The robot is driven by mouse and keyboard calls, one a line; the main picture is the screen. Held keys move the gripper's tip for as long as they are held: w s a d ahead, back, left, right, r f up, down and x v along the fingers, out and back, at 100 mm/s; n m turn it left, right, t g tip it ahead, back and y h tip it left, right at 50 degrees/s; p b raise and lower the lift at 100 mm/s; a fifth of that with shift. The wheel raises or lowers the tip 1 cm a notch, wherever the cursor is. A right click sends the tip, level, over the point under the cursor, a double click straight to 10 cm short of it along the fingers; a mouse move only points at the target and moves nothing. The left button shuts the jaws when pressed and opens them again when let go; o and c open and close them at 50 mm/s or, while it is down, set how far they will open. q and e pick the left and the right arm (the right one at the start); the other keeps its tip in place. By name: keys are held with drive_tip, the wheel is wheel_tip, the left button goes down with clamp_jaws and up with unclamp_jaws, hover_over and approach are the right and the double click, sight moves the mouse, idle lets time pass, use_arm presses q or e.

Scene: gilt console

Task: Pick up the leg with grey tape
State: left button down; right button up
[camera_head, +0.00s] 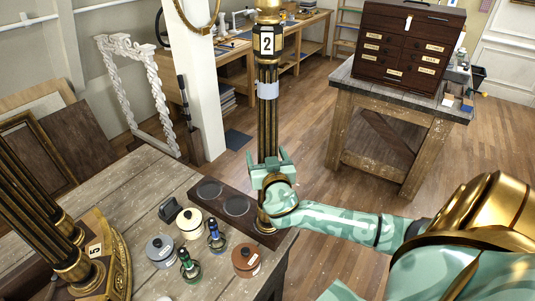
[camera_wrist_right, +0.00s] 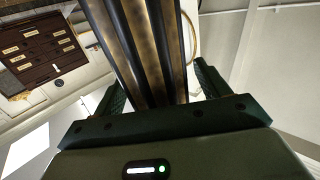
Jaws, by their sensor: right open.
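The black and gilt leg (camera_head: 266,127) stands upright at the front end of a dark board (camera_head: 222,189) on the worktable. It has a band of grey tape (camera_head: 268,90) and a label with a 2 above it. My right gripper (camera_head: 270,166) is at the leg's lower part, below the tape. In the right wrist view the fluted leg (camera_wrist_right: 143,45) passes between the two open fingers (camera_wrist_right: 158,88), with gaps showing at the sides. The leg's top is cut off by the head view's edge. My left gripper is out of view.
A gilt piece labelled 5 (camera_head: 95,250) fills the left corner. A white post (camera_head: 196,80) and a bench with a drawer chest (camera_head: 405,50) stand behind.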

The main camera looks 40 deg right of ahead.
sight(261, 136)
drive_tip(key=shift+s+a, duration=0.1)
drive_tip(key=c, duration=1.2)
drive_tip(key=shift+o, duration=0.2)
drive_tip(key=shift+r, duration=0.1)
drive_tip(key=shift+r, duration=0.15)
drive_tip(key=shift+r, duration=0.65)
drive_tip(key=s+a+r, duration=0.1)
drive_tip(key=r, duration=0.1)
drive_tip(key=s+a+r, duration=0.1)
drive_tip(key=a+r, duration=0.1)
drive_tip(key=r, duration=0.1)
drive_tip(key=s+a+r, duration=0.1)
drive_tip(key=r, duration=0.2)
drive_tip(key=shift+s+a, duration=0.15)
drive_tip(key=shift+s, duration=0.15)
drive_tip(key=s+a+r+b, duration=0.1)
drive_tip(key=s+a+r, duration=0.2)
drive_tip(key=s+a, duration=0.2)
drive_tip(key=shift+s+a+r, duration=0.2)
drive_tip(key=shift+a, duration=0.45)
drive_tip(key=shift+r, duration=0.1)
